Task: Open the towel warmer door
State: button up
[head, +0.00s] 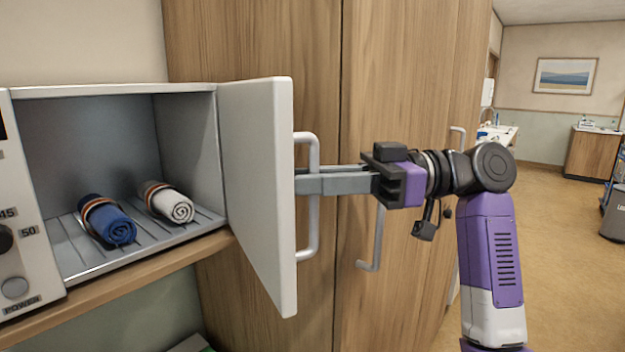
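The towel warmer (120,90) is a white box with a grey interior at the left. Its door (258,200) is hinged at the right side of the opening and stands wide open, swung out toward me. A vertical white bar handle (312,235) is on the door's outer face. My gripper (306,182) reaches in from the right with its fingers on either side of the handle's middle, close together, and appears shut on it. The near finger hides part of the bar. A rolled blue towel (108,220) and a rolled white towel (170,202) lie on the slatted floor inside.
The warmer sits on a wooden shelf (150,272). A tall wooden cabinet (255,45) with its own bar handles (376,240) stands close behind the door and my gripper. Open floor (565,260) lies to the right, with a grey bin (614,215) at the far edge.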

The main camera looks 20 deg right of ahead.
jog(key=shift+o, duration=1.1)
jog(key=shift+d, duration=0.15)
jog(key=s+d+b, duration=0.1)
jog(key=d, duration=0.6)
jog(key=shift+s+d, duration=0.2)
jog(key=shift+s, duration=0.05)
